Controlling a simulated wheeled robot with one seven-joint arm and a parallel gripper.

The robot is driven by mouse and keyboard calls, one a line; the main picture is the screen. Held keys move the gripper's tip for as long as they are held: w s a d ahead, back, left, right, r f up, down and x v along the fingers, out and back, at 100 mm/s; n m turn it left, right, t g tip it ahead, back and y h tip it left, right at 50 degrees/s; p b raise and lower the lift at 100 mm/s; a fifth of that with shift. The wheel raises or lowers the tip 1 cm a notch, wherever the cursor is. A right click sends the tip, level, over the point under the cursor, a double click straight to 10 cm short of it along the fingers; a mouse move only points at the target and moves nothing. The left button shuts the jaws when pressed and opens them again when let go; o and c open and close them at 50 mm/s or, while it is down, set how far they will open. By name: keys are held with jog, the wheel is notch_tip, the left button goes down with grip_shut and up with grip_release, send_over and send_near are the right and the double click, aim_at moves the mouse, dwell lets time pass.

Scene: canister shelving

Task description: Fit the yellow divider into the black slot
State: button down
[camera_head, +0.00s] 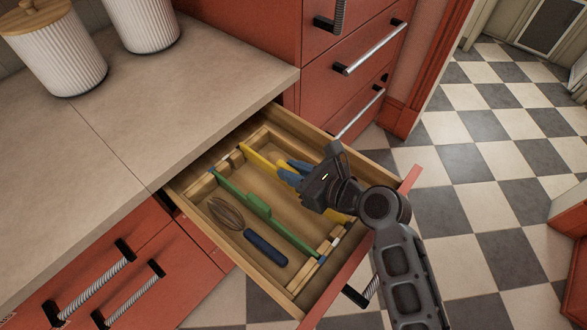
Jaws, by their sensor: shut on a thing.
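The yellow divider (259,160) is a long thin strip inside the open drawer (289,118). The gripper and wrist hide part of the divider. A second notched rail (325,252) lies along the drawer front. The black slot is too small to make out, so I cannot tell whether the divider sits in it.
A green divider (284,232) stands parallel to the yellow one, left of it.

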jog(key=shift+f+b, duration=0.6)
jog(key=shift+f, duration=0.45)
jog(key=c, duration=0.9)
grip_release()
jog(key=shift+c, duration=0.2)
jog(key=shift+d, duration=0.1)
jog(key=v, duration=0.7)
jog(key=shift+s+d+r, duration=0.1)
jog(key=shift+s, duration=0.05)
jog(key=shift+s+d, duration=0.1)
